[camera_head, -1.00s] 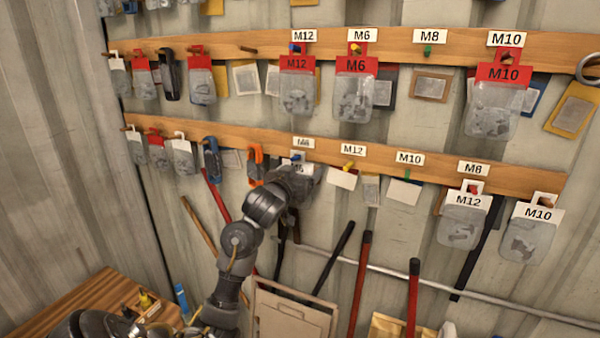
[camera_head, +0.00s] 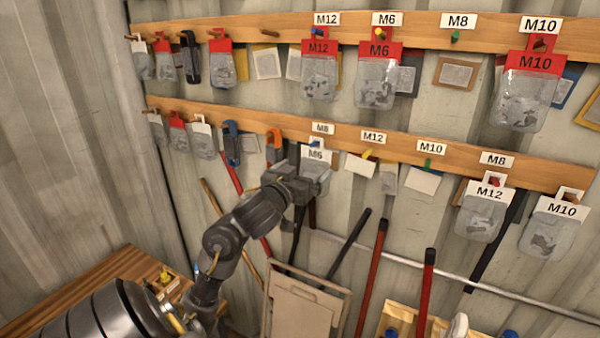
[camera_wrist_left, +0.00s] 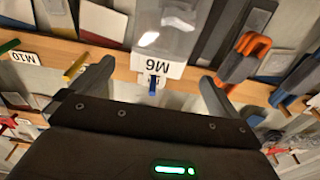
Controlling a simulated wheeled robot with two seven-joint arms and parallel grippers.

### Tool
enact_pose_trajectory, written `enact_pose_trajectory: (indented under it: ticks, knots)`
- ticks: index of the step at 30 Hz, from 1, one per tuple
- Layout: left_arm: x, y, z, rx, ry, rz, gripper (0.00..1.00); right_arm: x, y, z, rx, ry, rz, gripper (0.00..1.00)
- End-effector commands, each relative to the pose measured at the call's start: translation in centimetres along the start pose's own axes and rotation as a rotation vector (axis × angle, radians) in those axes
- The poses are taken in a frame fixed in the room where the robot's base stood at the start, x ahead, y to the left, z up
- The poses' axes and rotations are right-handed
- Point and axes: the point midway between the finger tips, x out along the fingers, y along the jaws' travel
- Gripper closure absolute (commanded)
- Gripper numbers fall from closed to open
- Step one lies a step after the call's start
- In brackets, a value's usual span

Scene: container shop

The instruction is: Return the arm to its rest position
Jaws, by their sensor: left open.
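My left gripper (camera_head: 303,178) is open in the head view, just in front of and to the left of a clear bag with a white M6 header (camera_head: 316,156). That bag hangs from a blue peg on the lower wooden rail (camera_head: 405,151), under the M8 label. In the wrist view the open fingers of my left gripper (camera_wrist_left: 155,88) are spread to either side of the bag's header (camera_wrist_left: 158,68), apart from it. The bag's lower part is partly hidden by the gripper in the head view. My right gripper is not in view.
The upper rail (camera_head: 408,36) holds several red-header bags, including an M10 bag (camera_head: 525,95). White-header M12 (camera_head: 483,212) and M10 (camera_head: 551,228) bags hang at lower right. Long handles and a beige board (camera_head: 300,305) stand below. A wooden bench (camera_head: 75,290) is at lower left.

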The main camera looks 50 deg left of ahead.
Motion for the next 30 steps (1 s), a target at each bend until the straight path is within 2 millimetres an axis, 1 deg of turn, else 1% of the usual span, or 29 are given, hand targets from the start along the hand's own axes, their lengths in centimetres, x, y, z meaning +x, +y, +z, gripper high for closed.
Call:
enact_pose_trajectory:
  ticks: [1,3,6,17,20,23,25,26,27,29,30]
  knots:
    - [-0.7,0.0,-0.1,0.003,-0.001,0.0,0.0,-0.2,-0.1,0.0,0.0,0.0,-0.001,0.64]
    - [-1.3,0.0,0.0,0.002,-0.001,0.0,0.0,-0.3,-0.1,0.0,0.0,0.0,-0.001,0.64]
    - [-1.8,0.0,0.0,0.0,0.0,0.0,0.0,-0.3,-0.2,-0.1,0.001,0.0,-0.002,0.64]
    - [-1.9,0.0,0.0,-0.002,0.0,0.0,0.0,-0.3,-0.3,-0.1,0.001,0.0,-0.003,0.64]
    - [-1.5,0.0,0.9,-0.004,-0.016,0.004,0.0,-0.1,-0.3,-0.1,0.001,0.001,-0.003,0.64]
    - [-0.2,0.1,4.2,-0.008,-0.075,0.015,0.0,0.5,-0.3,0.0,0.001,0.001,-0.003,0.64]
    - [1.1,0.2,7.9,-0.011,-0.139,0.028,0.0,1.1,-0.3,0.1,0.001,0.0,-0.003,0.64]
    - [1.6,0.4,9.9,-0.015,-0.171,0.035,0.0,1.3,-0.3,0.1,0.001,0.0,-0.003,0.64]
    - [2.3,0.5,12.8,-0.015,-0.217,0.044,0.0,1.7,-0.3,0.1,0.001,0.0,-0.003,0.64]
    - [3.2,0.8,17.3,-0.018,-0.287,0.059,0.0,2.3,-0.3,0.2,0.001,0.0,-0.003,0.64]
    - [3.5,1.0,20.4,-0.016,-0.333,0.069,0.0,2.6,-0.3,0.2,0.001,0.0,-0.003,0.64]
